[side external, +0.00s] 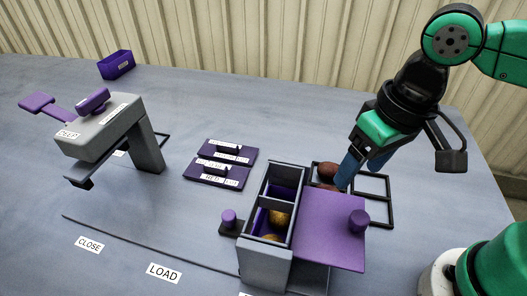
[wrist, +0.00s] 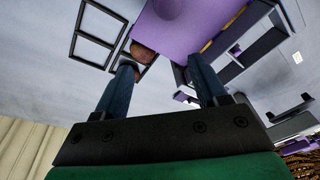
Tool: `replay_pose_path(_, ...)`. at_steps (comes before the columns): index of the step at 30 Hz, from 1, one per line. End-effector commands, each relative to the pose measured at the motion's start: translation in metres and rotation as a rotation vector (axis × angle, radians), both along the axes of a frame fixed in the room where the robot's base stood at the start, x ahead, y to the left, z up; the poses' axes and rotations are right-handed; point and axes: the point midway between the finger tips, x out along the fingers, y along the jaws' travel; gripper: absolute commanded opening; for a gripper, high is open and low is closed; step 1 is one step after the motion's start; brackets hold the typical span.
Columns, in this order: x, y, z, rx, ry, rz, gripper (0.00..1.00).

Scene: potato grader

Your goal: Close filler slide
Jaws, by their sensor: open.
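The grey filler box (side external: 265,264) stands at front centre, open on top, with yellowish potatoes (side external: 278,218) inside. A flat purple plate with a knob (side external: 358,219), which looks like the filler slide (side external: 318,232), sticks out to the right of the box and leaves its top uncovered. In the wrist view the slide (wrist: 185,32) lies beyond my fingertips. My gripper (side external: 346,180) points down behind the slide, beside reddish potatoes (side external: 327,171). Its blue fingers (wrist: 163,75) are apart with nothing visible between them. I cannot tell whether a finger touches the potatoes.
A black divided frame (side external: 378,198) lies right of the potatoes. A small purple knob on a dark base (side external: 229,222) is left of the box. Two purple panels (side external: 219,163), a grey machine (side external: 110,130) and a purple bin (side external: 117,66) stand further left. The front-left table is mostly clear.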

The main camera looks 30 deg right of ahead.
Motion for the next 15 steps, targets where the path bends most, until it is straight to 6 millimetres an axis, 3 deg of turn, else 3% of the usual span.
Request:
replay_pose_path(3,-0.024,0.017,0.008,-0.045,0.113,0.008,0.65)
replay_pose_path(6,-0.033,0.02,0.01,-0.072,0.156,0.001,0.65)
replay_pose_path(15,-0.035,0.02,-0.02,-0.075,0.162,-0.003,0.65)
